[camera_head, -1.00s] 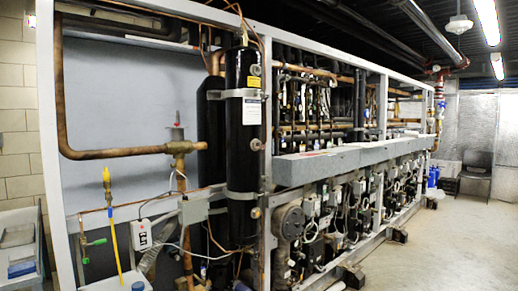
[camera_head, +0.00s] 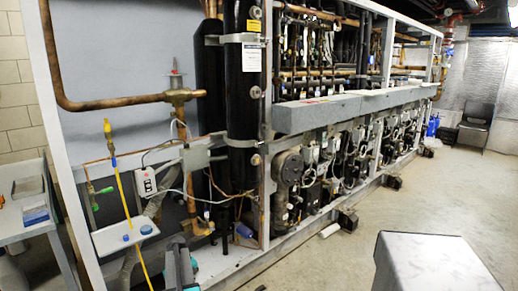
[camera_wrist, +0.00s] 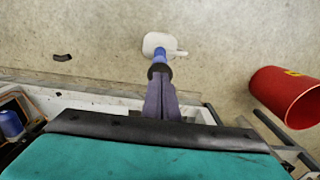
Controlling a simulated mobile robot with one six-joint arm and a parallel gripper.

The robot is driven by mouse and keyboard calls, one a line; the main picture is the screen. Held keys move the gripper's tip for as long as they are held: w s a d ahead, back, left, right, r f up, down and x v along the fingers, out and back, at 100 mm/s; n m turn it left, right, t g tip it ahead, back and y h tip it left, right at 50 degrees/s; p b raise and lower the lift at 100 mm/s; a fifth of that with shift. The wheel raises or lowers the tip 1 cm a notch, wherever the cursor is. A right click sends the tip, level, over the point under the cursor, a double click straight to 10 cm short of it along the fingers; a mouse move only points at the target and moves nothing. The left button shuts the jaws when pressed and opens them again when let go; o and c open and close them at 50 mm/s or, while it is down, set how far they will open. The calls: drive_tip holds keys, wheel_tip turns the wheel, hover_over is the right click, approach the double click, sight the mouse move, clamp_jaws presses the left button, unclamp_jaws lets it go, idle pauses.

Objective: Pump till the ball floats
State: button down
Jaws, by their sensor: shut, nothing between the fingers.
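In the wrist view my gripper (camera_wrist: 160,80) shows as dark fingers held together, pointing at a blue upright piece (camera_wrist: 160,55) that rises from a small white plate or base (camera_wrist: 157,41). I cannot tell whether the fingers touch the blue piece. In the head view a teal and dark part, probably of my arm, shows at the bottom. A small white shelf (camera_head: 108,241) at the left of the rack carries round blue pieces (camera_head: 146,229), and a yellow hose or rod (camera_head: 124,190) passes it. I cannot make out a ball or surely identify the pump.
The steel compressor rack (camera_head: 320,115) with black cylinders (camera_head: 243,90) fills the middle. A side table (camera_head: 25,215) stands at left and a grey block (camera_head: 435,262) at lower right. A red cylinder (camera_wrist: 290,95) is at right in the wrist view.

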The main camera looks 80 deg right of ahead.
drive_tip(key=shift+r+p, duration=1)
drive_tip(key=shift+r, duration=0.9)
drive_tip(key=shift+f, duration=0.15)
drive_tip(key=shift+f+b, duration=1.55)
drive_tip(key=shift+f, duration=2.95)
drive_tip(key=shift+r+p, duration=2.8)
drive_tip(key=shift+r, duration=1.85)
drive_tip(key=shift+f, duration=0.15)
drive_tip(key=shift+f+b, duration=1.75)
drive_tip(key=shift+f, duration=2.75)
drive_tip(key=shift+r+p, duration=2.6)
drive_tip(key=shift+r, duration=2.05)
